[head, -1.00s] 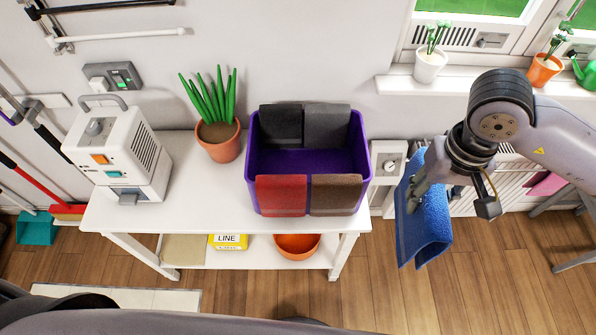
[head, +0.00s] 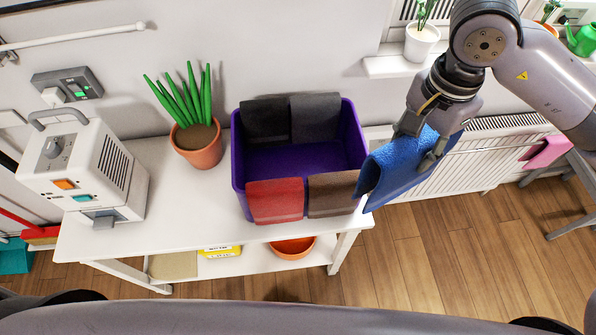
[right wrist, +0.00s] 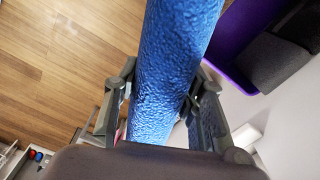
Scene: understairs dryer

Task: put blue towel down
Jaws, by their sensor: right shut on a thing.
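The blue towel (head: 398,166) hangs folded from my right gripper (head: 420,148), just right of the purple bin on the white table. My right gripper is shut on it, and its fingers lie on both sides of the towel (right wrist: 172,70) in the right wrist view. The towel's lower left corner is close to the bin's right side; I cannot tell whether they touch. The purple bin (head: 303,160) holds dark, red and brown towels over its walls, and its middle is empty. My left gripper is not in view.
The white table (head: 160,215) also carries a potted plant (head: 197,140) and a white machine (head: 85,170) to the left. A radiator (head: 470,155) is on the wall behind the towel. An orange bowl (head: 292,248) is on the shelf below.

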